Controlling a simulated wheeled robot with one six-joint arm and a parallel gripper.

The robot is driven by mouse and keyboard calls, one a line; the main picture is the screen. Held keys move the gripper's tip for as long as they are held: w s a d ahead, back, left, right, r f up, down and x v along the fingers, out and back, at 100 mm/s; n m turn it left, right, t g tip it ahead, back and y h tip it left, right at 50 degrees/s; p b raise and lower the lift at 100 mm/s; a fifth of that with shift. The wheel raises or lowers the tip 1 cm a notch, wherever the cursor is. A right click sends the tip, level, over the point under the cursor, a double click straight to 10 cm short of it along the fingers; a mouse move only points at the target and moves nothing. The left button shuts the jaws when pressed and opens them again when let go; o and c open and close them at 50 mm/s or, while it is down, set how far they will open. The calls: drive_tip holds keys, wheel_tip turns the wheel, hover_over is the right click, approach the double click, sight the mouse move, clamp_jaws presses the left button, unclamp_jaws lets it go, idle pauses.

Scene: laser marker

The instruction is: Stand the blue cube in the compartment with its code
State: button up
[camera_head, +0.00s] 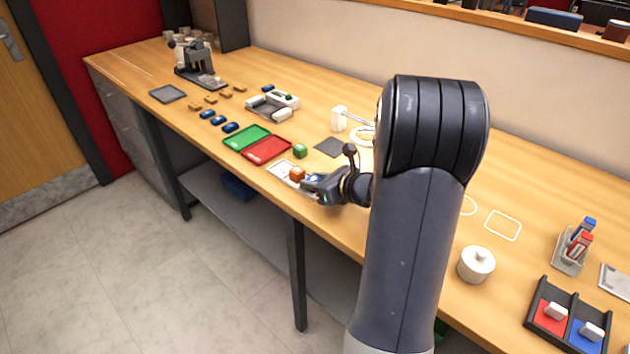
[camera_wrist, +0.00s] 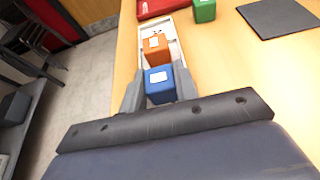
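The blue cube (camera_wrist: 160,84) has a white label on its top face and sits between the fingers of my gripper (camera_wrist: 160,92), which look closed against its sides. In the head view my gripper (camera_head: 315,185) is at the front of the counter, with a bit of the blue cube (camera_head: 314,178) showing. Just beyond it, an orange cube (camera_wrist: 154,48) with a white label stands in a narrow white tray (camera_wrist: 175,46). The tray also shows in the head view (camera_head: 279,168). Dark marks show on the tray floor past the orange cube. Its near end is hidden by the cube and gripper.
A green cube (camera_head: 300,151) stands right of the tray, near a dark grey pad (camera_head: 330,147). A red tray (camera_head: 266,150) and a green tray (camera_head: 246,138) lie beyond. The counter's front edge runs close along the left of the white tray in the wrist view.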

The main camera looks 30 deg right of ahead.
drive_tip(key=o, duration=0.5)
drive_tip(key=v, duration=1)
drive_tip(key=shift+s+d+r+p, duration=0.15)
drive_tip(key=shift+s+r+p, duration=0.1)
drive_tip(key=shift+s+p, duration=0.1)
drive_tip(key=shift+w, duration=0.1)
drive_tip(key=x, duration=1.1)
drive_tip(key=shift+f+b, duration=0.1)
drive_tip(key=shift+b, duration=0.25)
drive_tip(key=shift+s, duration=0.3)
